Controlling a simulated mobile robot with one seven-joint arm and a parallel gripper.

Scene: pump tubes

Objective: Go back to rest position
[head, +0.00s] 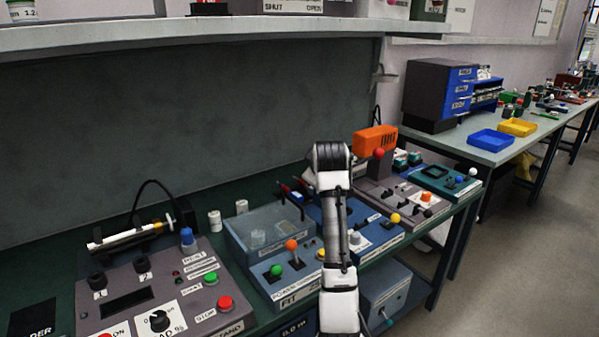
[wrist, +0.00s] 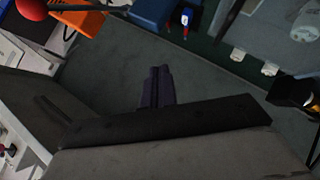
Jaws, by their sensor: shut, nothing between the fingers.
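My white and black arm reaches up over the bench in the middle of the head view. My gripper is hidden there behind the arm's dark upper joint. In the wrist view my gripper (wrist: 156,88) shows as two dark fingers side by side, touching, with nothing between them. A pale tube (head: 130,236) with dark and yellowish fittings lies across the back of the grey control panel (head: 190,262) at the left of the head view. It is apart from my arm.
A clear-lidded box (head: 262,228) and several control panels line the bench around my arm. An orange device (head: 375,140) stands just right of my arm's top. Small white pots (head: 215,220) stand at the back. A shelf (head: 200,32) overhangs the bench. The floor (head: 530,250) at right is clear.

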